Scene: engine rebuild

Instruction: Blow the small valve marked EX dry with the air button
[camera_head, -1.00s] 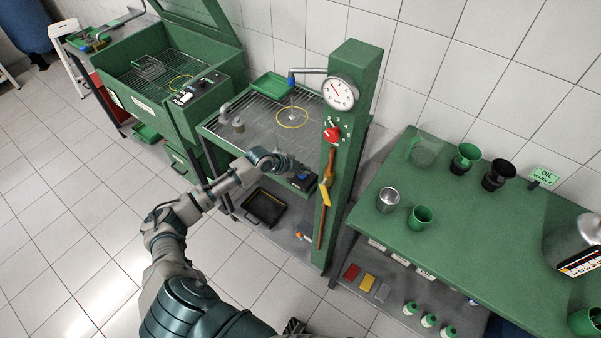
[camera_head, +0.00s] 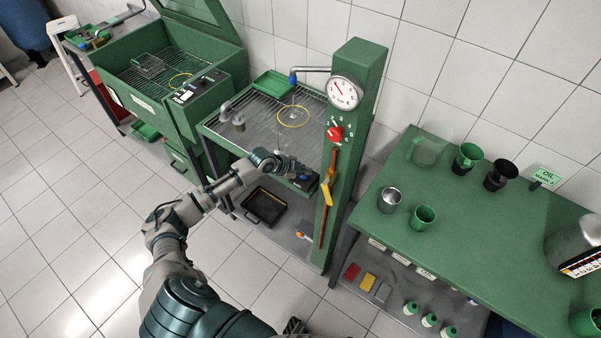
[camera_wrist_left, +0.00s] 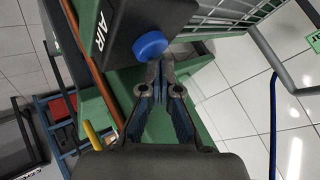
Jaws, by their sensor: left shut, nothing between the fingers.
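My left gripper (camera_head: 291,167) is at the front edge of the draining grid. In the left wrist view its fingers (camera_wrist_left: 160,66) are shut with nothing between them. The tips are right at the blue air button (camera_wrist_left: 150,45), which sits on a dark box marked AIR; whether they touch or press it I cannot tell. A small pale valve-like piece (camera_head: 293,117) is inside the yellow ring on the grid, below the bent nozzle pipe (camera_head: 310,70). Its marking is too small to read. My right gripper is not in view.
A green post (camera_head: 352,140) with a gauge (camera_head: 344,92) and red knob stands just right of the gripper. A green bench (camera_head: 455,225) with cups is further right. A green washer (camera_head: 165,85) is at the left. A black tray (camera_head: 265,207) lies below.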

